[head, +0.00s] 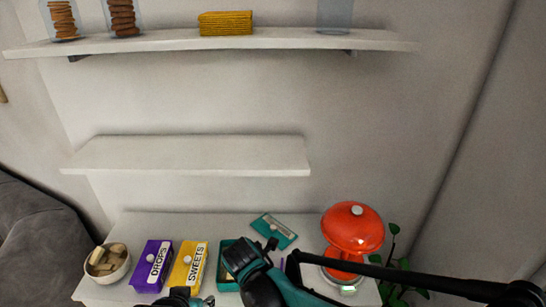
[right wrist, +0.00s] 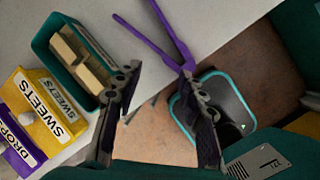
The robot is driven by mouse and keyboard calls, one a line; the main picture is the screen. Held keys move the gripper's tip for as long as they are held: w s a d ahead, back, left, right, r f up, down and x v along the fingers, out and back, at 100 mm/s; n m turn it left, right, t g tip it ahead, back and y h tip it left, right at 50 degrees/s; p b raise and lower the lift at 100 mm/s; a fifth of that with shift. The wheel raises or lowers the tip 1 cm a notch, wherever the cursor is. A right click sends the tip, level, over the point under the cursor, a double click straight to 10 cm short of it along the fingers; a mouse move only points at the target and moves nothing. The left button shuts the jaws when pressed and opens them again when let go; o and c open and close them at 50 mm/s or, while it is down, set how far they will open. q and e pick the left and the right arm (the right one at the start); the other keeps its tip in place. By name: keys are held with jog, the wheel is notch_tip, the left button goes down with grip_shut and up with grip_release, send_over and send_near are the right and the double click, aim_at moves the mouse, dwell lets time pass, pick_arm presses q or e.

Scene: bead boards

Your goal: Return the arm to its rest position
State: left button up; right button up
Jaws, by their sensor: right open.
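My right gripper (right wrist: 158,82) is open, its two dark fingers spread with nothing between them. In the right wrist view it is near the table edge, with a purple two-legged tool (right wrist: 163,38) ahead of it. A teal box (right wrist: 55,45) with pale blocks inside is left of the fingers. In the head view my right arm (head: 262,277) comes in low over the table and partly covers the teal box (head: 227,285). A dark and teal part of my left arm (head: 182,298) shows at the bottom edge; its fingers cannot be seen.
On the table (head: 125,228) stand a bowl of blocks (head: 107,264), a purple DROPS box (head: 152,266), a yellow SWEETS box (head: 188,267), a teal lid (head: 274,230) and a red-domed object (head: 352,228). The middle shelf (head: 190,153) is empty; the upper shelf (head: 170,42) holds containers.

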jog(key=s+d+r+m+t, duration=0.1)
jog(key=s+d+r+m, duration=0.1)
jog(key=d+m, duration=0.5)
jog(key=s+d+r+m+t+y+b, duration=0.1)
jog(key=s+d+m, duration=0.4)
jog(key=m, duration=0.5)
jog(key=s+d+r+m+t, duration=0.1)
jog(key=s+d+r+m, duration=0.2)
jog(key=d+m, duration=0.5)
jog(key=shift+s+d+m+y+b, duration=0.15)
jog(key=shift+d+m+y+b, duration=0.15)
jog(key=shift+d+m+b, duration=0.1)
